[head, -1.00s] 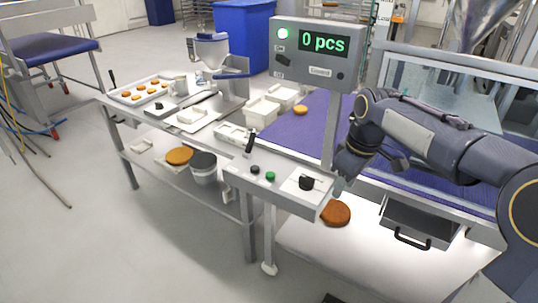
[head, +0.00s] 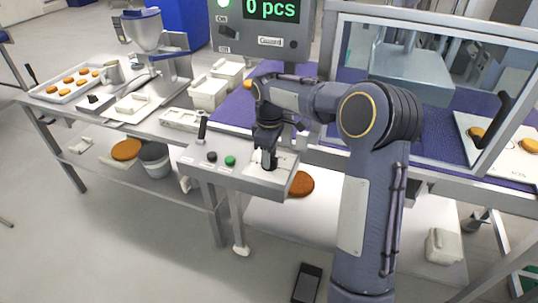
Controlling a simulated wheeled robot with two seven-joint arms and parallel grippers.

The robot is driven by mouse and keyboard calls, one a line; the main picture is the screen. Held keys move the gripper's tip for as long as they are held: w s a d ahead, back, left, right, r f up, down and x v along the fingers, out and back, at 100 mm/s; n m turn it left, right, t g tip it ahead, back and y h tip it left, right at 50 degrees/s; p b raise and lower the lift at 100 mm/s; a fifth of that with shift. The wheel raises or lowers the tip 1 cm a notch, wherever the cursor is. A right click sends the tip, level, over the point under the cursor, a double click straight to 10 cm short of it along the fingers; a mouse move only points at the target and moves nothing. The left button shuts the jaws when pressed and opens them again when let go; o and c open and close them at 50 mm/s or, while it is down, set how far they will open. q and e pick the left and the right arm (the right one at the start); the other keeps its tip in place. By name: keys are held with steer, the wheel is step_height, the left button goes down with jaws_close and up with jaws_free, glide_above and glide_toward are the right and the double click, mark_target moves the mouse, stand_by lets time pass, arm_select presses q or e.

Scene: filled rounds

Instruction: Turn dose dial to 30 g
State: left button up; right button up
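A control box (head: 225,178) at the front edge of the bench carries a black dial on a white plate (head: 285,167). My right gripper (head: 268,165) points down over this dial, with its fingertips at the knob. The gripper and wrist cover most of the knob, so its pointer and the scale marks cannot be read. Whether the fingers are closed on the knob cannot be told. My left gripper is not in view.
A black button (head: 211,157), a green button (head: 230,161) and an upright black-handled lever (head: 202,128) are on the same box. A display (head: 270,10) above reads 0 pcs. White tubs (head: 208,92) stand behind; a hopper machine (head: 143,32) is at left.

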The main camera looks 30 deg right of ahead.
steer(key=shift+f, duration=0.25)
steer(key=shift+c, duration=0.3)
jaws_close()
